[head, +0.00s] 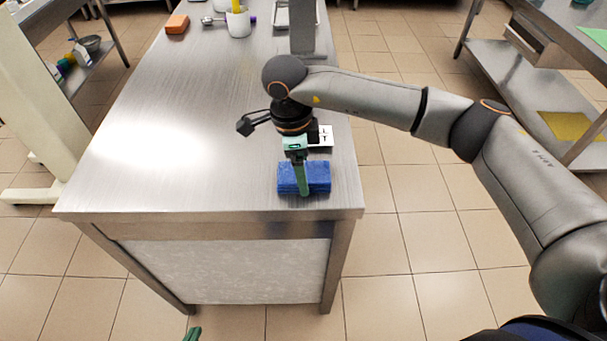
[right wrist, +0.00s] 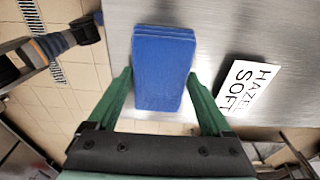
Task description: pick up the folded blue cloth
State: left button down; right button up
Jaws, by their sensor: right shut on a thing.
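The folded blue cloth (head: 320,177) is a thick stacked pad at the near right corner of the steel table. My right gripper (head: 302,183) reaches down over it, one green finger showing across its near side. In the right wrist view the cloth (right wrist: 163,60) lies between the two green fingers of the right gripper (right wrist: 162,82), which press on its sides. I cannot tell whether the cloth touches the table. Of my left gripper (head: 192,334), only a green tip shows at the bottom edge of the head view.
The steel table (head: 190,130) is mostly bare. A white card (right wrist: 250,90) with black lettering lies beside the cloth. At the far end are an orange block (head: 177,24), a white cup (head: 238,23) and a tray (head: 283,15). A shelved bench (head: 520,85) stands right.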

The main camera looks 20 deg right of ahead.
jog(key=shift+r, duration=0.15)
jog(key=shift+r, duration=0.6)
jog(key=s+a+r+b, duration=0.1)
jog(key=s+a+r, duration=0.3)
jog(key=s+r, duration=0.7)
jog(key=shift+s+a+r+b, duration=0.15)
jog(key=shift+s+r+b, duration=0.2)
jog(key=shift+s, duration=0.85)
